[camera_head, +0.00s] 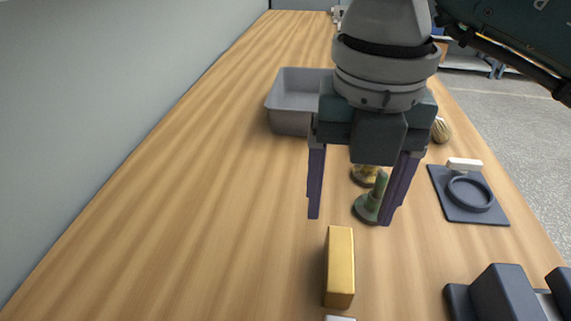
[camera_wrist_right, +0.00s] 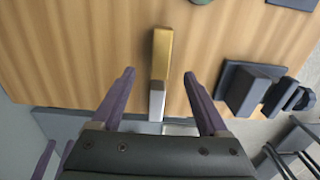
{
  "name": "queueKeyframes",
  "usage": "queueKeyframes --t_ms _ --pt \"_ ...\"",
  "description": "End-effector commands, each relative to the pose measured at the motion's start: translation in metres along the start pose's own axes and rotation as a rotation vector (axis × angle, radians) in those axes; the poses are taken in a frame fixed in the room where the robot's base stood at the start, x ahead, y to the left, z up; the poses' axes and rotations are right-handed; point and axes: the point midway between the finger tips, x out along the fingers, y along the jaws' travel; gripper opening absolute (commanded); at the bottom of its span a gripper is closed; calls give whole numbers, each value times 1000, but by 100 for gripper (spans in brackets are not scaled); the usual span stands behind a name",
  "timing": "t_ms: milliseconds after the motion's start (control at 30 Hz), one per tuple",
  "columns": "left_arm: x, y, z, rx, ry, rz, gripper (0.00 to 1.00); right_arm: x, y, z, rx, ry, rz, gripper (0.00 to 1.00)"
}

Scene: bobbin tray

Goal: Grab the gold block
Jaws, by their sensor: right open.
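The gold block (camera_head: 340,265) lies on the wooden table near its front, its long side running away from me. In the right wrist view the gold block (camera_wrist_right: 161,52) shows between the fingertips, with a silver block (camera_wrist_right: 157,101) at its near end. My right gripper (camera_head: 349,219) is open and empty, pointing down. In the head view its fingertips appear just beyond the gold block; in the wrist view (camera_wrist_right: 159,73) the fingers lie to either side, apart from it. Two purple bars at the wrist view's lower left may be my left gripper's fingers; their state is unclear.
A green bobbin-like piece (camera_head: 370,205) and a brass piece (camera_head: 364,174) stand behind my right fingers. A grey tray (camera_head: 290,122) is farther back. A dark pad with a ring (camera_head: 490,215) and a dark blocky fixture (camera_head: 500,292) are right. The table's left side is clear.

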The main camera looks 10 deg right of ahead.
Motion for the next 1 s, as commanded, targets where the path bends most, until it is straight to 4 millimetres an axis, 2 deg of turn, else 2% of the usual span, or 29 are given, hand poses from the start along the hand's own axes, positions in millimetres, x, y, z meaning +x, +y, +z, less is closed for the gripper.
queueKeyframes --t_ms 100,367,600,900,1000 --pt "-1 1 0 1 -1 3 50 19 0 -2 0 6 -3 78" --pt "-1 2 0 1 -3 4 50 46 1 -1 -2 6 1 78" --pt "1 1 1 1 -3 3 50 83 2 0 -2 6 3 78" --pt "1 1 1 0 -3 3 50 89 2 1 -5 2 4 78" --pt "1 1 1 0 -3 2 50 89 2 1 -5 2 4 68"
